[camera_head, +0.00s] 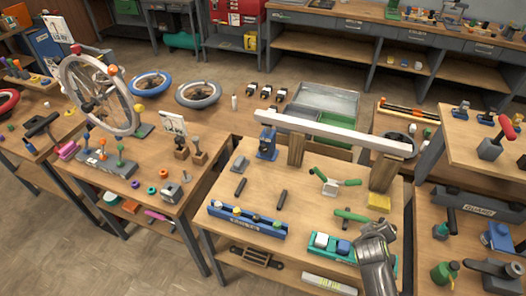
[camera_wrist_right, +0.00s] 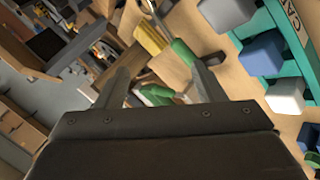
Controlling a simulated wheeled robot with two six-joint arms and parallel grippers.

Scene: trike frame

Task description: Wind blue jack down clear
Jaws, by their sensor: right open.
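The blue jack (camera_head: 267,143) stands upright on the wooden workbench, below the left end of a long white beam (camera_head: 335,134). I cannot tell whether its top touches the beam. The beam rests on two wooden blocks, a left one (camera_head: 296,150) and a right one (camera_head: 384,172). My right gripper (camera_head: 373,229) is at the bench's front right, far from the jack. In the right wrist view its two fingers (camera_wrist_right: 160,72) are apart, with a green handle (camera_wrist_right: 185,52) beyond them. The jack is not visible there. My left gripper is not in view.
Green-handled tools (camera_head: 350,215) lie near my right gripper. A teal tray (camera_head: 322,246) and a blue tray (camera_head: 246,219) sit at the bench front. A yellow block (camera_head: 378,201) is by the right wooden block. Two dark rods (camera_head: 282,198) lie mid-bench with bare wood around them.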

